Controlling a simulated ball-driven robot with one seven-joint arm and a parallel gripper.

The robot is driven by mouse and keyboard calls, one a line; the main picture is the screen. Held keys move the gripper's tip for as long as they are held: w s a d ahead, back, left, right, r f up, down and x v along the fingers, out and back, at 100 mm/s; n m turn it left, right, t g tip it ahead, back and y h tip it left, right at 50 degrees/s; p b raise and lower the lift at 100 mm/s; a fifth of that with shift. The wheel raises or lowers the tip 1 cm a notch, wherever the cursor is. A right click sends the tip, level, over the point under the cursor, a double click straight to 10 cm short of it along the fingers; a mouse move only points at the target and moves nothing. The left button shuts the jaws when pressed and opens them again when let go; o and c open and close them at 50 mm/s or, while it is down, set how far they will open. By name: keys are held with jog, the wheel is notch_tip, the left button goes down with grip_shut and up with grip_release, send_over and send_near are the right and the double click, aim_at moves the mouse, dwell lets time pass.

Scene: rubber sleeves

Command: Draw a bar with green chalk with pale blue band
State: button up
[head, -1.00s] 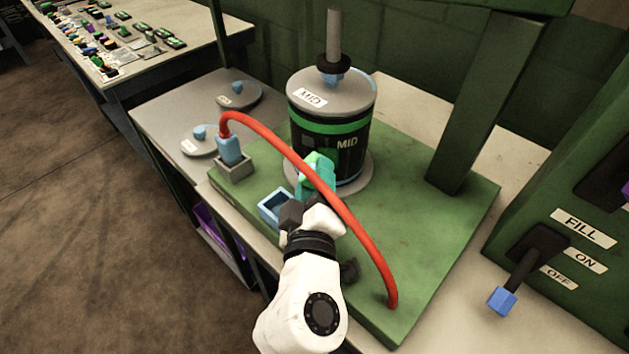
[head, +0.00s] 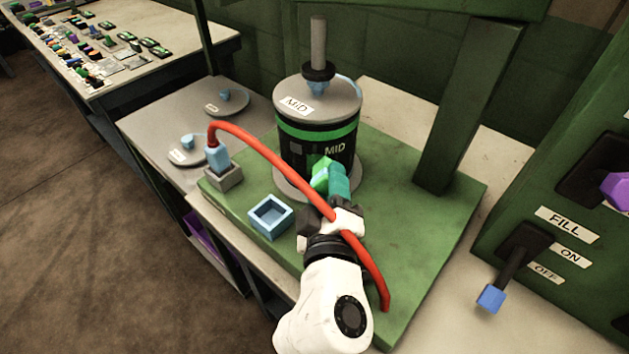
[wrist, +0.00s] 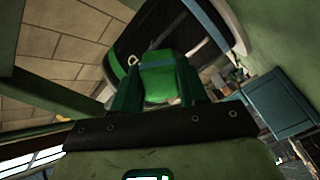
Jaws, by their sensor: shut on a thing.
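The green chalk (head: 322,170) is held between my gripper's teal fingers (head: 333,179). In the wrist view the chalk (wrist: 160,82) is a blocky green piece with a pale bluish band across it, and my gripper (wrist: 158,88) is shut on it. The chalk is in front of the dark drum (head: 290,148), which has a green stripe, a grey lid and MID labels. I cannot tell whether the chalk touches the drum's face. The chalk and fingers hide part of the drum's lower front.
A red hose (head: 290,163) arches from a blue connector (head: 217,155) across my wrist to the green base board (head: 425,230). An open pale blue box (head: 270,217) sits left of my gripper. A FILL panel with a blue-tipped lever (head: 491,298) stands at right.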

jog(key=shift+w+d, duration=0.1)
jog(key=shift+d, duration=0.1)
jog(key=shift+a, duration=0.1)
jog(key=shift+a+b, duration=0.9)
jog(key=shift+a, duration=1.05)
jog(key=shift+s+d, duration=0.1)
jog(key=shift+s, duration=2.9)
jog(key=shift+s+b, duration=0.3)
jog(key=shift+s, duration=1.2)
